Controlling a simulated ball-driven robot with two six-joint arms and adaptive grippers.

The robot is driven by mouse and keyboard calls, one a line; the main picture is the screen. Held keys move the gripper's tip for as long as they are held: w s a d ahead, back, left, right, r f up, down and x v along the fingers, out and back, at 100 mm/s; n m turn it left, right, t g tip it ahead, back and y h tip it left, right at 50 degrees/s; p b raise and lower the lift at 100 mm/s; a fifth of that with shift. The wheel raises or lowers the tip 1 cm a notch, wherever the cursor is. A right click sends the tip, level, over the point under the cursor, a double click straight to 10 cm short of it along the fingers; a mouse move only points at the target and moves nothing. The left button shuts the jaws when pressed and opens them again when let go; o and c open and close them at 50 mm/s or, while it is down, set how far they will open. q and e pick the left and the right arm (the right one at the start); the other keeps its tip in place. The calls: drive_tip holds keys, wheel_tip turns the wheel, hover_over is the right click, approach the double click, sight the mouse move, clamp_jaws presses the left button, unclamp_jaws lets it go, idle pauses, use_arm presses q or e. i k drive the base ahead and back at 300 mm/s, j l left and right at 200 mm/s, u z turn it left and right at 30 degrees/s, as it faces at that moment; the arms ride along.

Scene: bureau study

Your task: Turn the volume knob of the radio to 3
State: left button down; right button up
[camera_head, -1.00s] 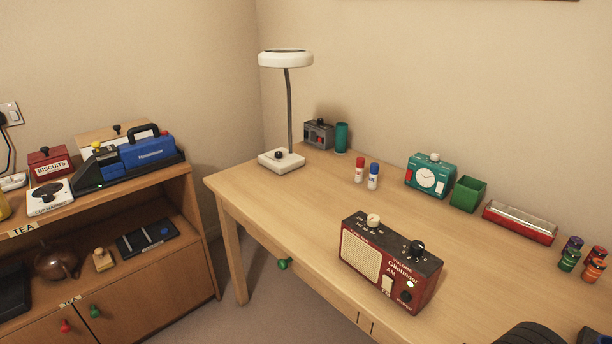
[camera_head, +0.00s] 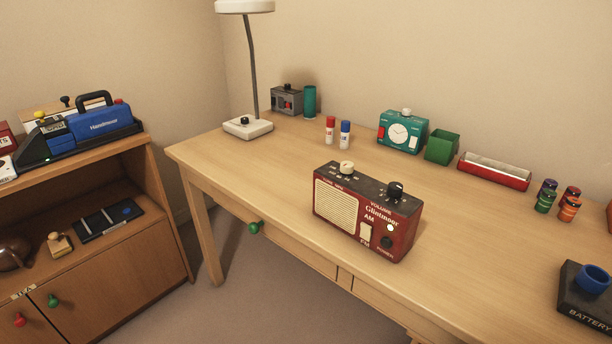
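The radio (camera_head: 366,212) is a dark red box with a cream speaker grille, standing upright on the wooden desk (camera_head: 290,157). On its top are a cream knob (camera_head: 346,168) at the left and a black knob (camera_head: 395,189) at the right. The word VOLUME is printed on the front just below the black knob. The knob's pointer and scale are too small to read. A small light shows on the front, above a dark round POWER button (camera_head: 386,242). An AM/FM switch (camera_head: 365,232) is beside it. Neither of my grippers is in view.
A black battery box (camera_head: 588,297) is at the right. The desk around the radio is clear. A shelf (camera_head: 100,262) stands left.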

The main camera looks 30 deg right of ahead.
sight(395, 189)
drive_tip(key=l+z, duration=0.1)
drive_tip(key=z, duration=1.15)
drive_tip(key=k+l, duration=0.05)
